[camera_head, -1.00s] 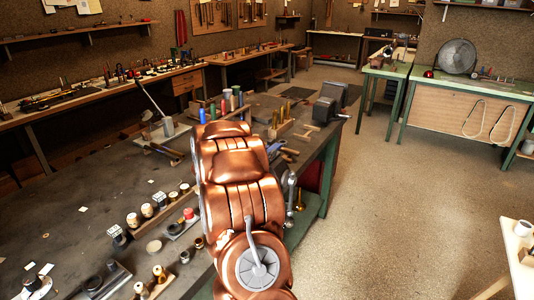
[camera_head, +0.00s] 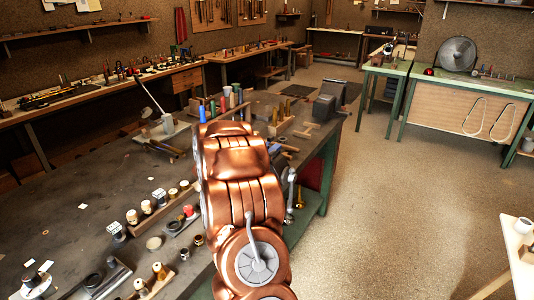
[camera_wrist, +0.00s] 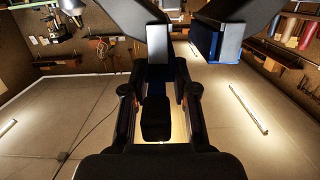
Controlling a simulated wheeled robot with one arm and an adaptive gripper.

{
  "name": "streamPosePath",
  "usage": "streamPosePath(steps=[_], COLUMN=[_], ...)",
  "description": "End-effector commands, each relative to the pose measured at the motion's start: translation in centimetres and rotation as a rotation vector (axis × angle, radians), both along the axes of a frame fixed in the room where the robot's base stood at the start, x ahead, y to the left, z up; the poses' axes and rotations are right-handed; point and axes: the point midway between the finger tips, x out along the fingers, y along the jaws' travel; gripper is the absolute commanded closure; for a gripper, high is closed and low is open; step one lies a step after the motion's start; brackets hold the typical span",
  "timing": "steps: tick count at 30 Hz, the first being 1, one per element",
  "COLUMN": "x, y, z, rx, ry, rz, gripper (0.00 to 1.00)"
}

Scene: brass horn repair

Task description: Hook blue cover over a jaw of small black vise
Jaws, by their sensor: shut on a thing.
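In the wrist view, which looks turned upside down, my gripper (camera_wrist: 156,82) is shut on a dark blue piece, the blue cover (camera_wrist: 155,74), of which only a small part shows between the black fingers. Two dark jaws of the small black vise come in from the top edge. The left jaw has a pale grey face (camera_wrist: 158,42) right beside my fingertips; I cannot tell if the cover touches it. The right jaw (camera_wrist: 230,42) has a second blue piece (camera_wrist: 206,40) along its inner side. In the head view my copper arm hides the gripper.
The dark workbench (camera_head: 85,180) carries several small parts and a row of coloured bottles (camera_head: 226,100). A dark blocky device (camera_head: 330,98) stands at its far right corner. Open floor (camera_head: 400,190) lies to the right. Green-legged tables (camera_head: 470,90) stand behind.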

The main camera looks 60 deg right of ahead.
Motion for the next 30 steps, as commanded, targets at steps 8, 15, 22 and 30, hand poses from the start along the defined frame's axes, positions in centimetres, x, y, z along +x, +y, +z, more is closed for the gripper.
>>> streamPosePath(steps=[8, 15, 22, 30], x=[0.0, 0.0, 0.0, 0.0], y=[0.0, 0.0, 0.0, 0.0], z=[-1.0, -1.7, -1.5, -1.5], rx=[0.000, 0.000, -0.001, 0.000], ry=[0.000, -0.001, -0.001, -0.001], rz=[0.001, 0.001, 0.001, 0.000], gripper=[1.00, 1.00, 1.00, 1.00])
